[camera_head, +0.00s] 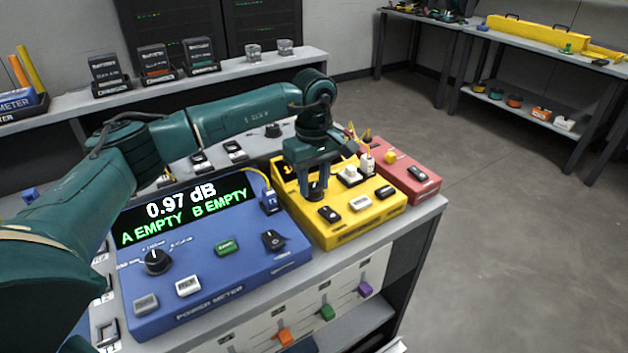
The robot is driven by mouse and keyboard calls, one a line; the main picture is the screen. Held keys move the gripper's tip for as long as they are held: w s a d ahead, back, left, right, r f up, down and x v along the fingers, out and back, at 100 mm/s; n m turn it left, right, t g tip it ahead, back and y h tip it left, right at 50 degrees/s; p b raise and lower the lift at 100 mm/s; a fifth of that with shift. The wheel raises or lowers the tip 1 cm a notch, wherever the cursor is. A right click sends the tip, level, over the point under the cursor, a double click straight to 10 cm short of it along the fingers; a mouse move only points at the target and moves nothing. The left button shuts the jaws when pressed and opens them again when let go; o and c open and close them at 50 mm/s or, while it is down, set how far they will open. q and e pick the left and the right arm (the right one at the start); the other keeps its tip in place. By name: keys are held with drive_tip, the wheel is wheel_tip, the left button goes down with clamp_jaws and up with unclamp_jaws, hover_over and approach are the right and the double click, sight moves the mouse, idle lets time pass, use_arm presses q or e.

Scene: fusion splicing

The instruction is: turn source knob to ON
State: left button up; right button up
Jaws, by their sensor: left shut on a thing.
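My left gripper (313,182) points down over the yellow box (345,232), its fingers closed around a dark knob (316,190) on the box's upper face. The gripper hides most of the knob and part of the box's dark display, so I cannot read the knob's setting. The yellow box also carries dark switches, a white button and a white connector (367,163) with a yellow cable. My right gripper is not in view.
A blue power meter (215,262) showing 0.97 dB stands left of the yellow box, with its own black knob (157,261). A red box (412,172) stands close on the right. Coloured sliders (326,312) line the bench front. Open floor lies to the right.

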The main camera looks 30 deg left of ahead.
sight(314, 186)
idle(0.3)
use_arm(q)
drive_tip(key=o, duration=1)
drive_tip(key=shift+r, duration=6.6)
drive_tip(key=shift+p, duration=0.3)
